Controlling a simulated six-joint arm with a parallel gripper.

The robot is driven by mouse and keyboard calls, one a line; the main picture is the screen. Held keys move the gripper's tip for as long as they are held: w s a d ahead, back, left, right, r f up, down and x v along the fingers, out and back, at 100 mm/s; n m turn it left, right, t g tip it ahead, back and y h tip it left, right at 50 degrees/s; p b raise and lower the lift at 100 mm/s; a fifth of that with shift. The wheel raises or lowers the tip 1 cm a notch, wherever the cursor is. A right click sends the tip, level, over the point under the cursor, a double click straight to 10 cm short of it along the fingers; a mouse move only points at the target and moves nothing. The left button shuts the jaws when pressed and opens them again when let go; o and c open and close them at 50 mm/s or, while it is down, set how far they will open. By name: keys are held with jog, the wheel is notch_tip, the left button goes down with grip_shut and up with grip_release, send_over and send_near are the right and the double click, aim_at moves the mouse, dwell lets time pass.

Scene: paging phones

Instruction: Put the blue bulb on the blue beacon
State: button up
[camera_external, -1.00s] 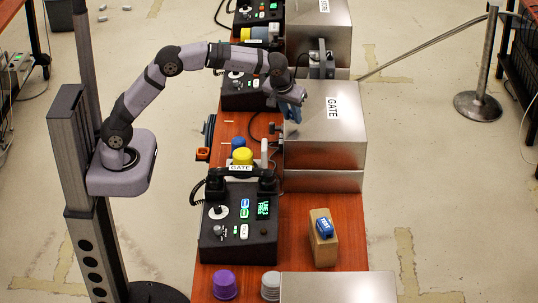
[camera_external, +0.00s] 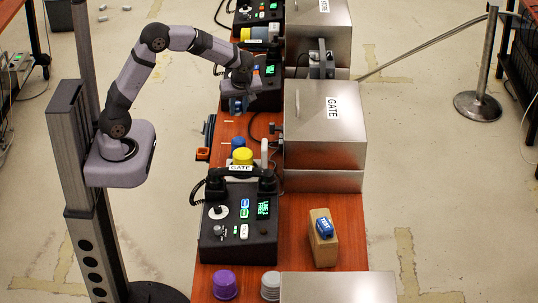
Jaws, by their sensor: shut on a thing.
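My gripper (camera_external: 238,104) is at the end of the bent arm, low over the table near the middle black phone console. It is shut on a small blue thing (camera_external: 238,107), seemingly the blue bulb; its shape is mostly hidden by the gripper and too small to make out. A round blue thing (camera_external: 238,143) stands on the table below it in the picture, apart from the gripper. It is just behind a yellow cylinder (camera_external: 243,156), which hides part of it. I cannot tell for sure whether this is the blue beacon.
A phone console labelled GATE (camera_external: 238,225) stands in front of the yellow cylinder. A large metal box (camera_external: 325,125) borders the right. A purple cup-like thing (camera_external: 225,284), a grey one (camera_external: 270,286) and a brown block (camera_external: 322,247) are nearer the front.

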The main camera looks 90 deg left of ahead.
jog(key=p, duration=0.2)
send_over(238, 139)
jog(key=d, duration=0.2)
jog(key=shift+w+a+f, duration=0.15)
jog(key=shift+f, duration=2.15)
jog(key=shift+w+a+f, duration=0.1)
jog(key=shift+f, duration=2.75)
jog(key=shift+f+b, duration=0.15)
jog(key=shift+b, duration=0.2)
jog(key=o, duration=1)
jog(key=shift+r+p, duration=0.3)
jog(key=shift+p, duration=0.1)
jog(key=b+v, duration=0.2)
jog(key=v, duration=0.9)
jog(key=shift+w+d+r, duration=0.1)
jog(key=shift+d+r, duration=0.15)
jog(key=shift+r, duration=0.1)
